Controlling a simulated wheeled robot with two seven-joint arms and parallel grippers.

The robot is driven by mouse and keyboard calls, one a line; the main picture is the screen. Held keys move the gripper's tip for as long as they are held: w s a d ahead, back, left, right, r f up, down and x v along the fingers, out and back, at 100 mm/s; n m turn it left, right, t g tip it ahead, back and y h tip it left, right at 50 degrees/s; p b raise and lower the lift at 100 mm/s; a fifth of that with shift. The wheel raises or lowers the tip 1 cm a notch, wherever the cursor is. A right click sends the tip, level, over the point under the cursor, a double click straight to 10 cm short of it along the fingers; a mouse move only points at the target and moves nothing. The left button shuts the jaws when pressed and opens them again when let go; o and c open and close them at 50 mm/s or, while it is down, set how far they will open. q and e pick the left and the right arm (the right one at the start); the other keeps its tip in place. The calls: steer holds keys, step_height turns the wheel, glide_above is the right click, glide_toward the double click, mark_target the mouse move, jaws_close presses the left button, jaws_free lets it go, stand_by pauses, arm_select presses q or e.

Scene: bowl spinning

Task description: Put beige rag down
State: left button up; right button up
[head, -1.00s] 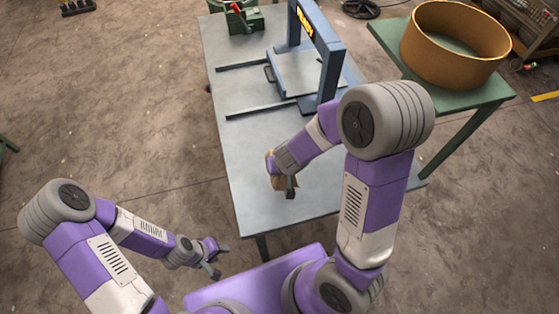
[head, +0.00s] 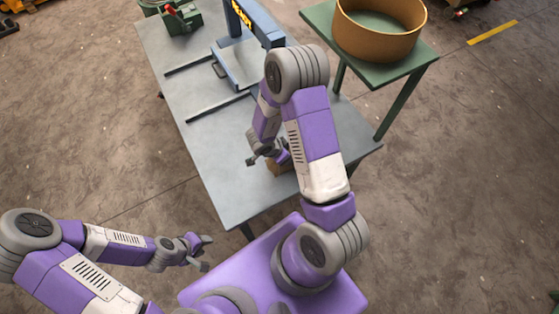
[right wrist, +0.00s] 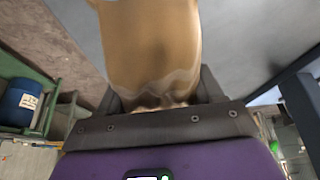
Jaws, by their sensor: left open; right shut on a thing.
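The beige rag (head: 279,168) shows as a small tan patch at my right gripper (head: 270,156), over the front part of the grey table. The arm partly hides it in the head view. In the right wrist view the rag (right wrist: 155,45) fills the upper middle, and its near end is pinched between the fingers of my right gripper (right wrist: 160,98). I cannot tell whether the rag touches the tabletop. My left gripper (head: 204,252) is open and empty, off the table at the lower left.
The grey table (head: 205,150) has clear room left of my right gripper. A blue frame machine (head: 252,38) and a green vise (head: 180,20) stand toward its far end. A green side table (head: 322,18) with a large tan round container (head: 380,38) is at the upper right.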

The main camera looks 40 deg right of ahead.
step_height(320, 180, down, 4)
steer(key=shift+s+r+b, duration=0.1)
steer(key=shift+b, duration=0.55)
steer(key=shift+f, duration=0.25)
steer(key=shift+r, duration=0.1)
steer(key=o, duration=1.3)
